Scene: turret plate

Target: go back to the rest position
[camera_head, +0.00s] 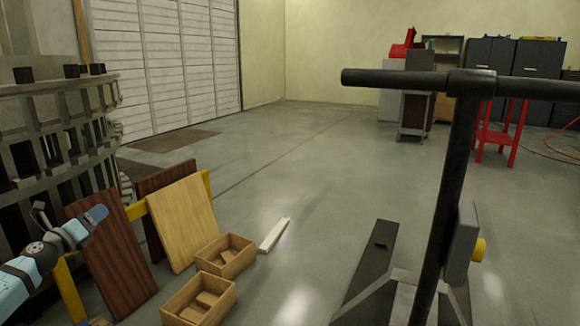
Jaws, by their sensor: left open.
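My left gripper (70,220) is at the left edge of the head view, at the end of my light blue arm. It is open, and I see nothing held in it. My right gripper is not in view.
Two wooden boxes (235,242) sit on the floor by a leaning light wood board (182,222). A white block (273,236) lies beside them. A black T-shaped post (450,190) stands at right. The middle floor is clear.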

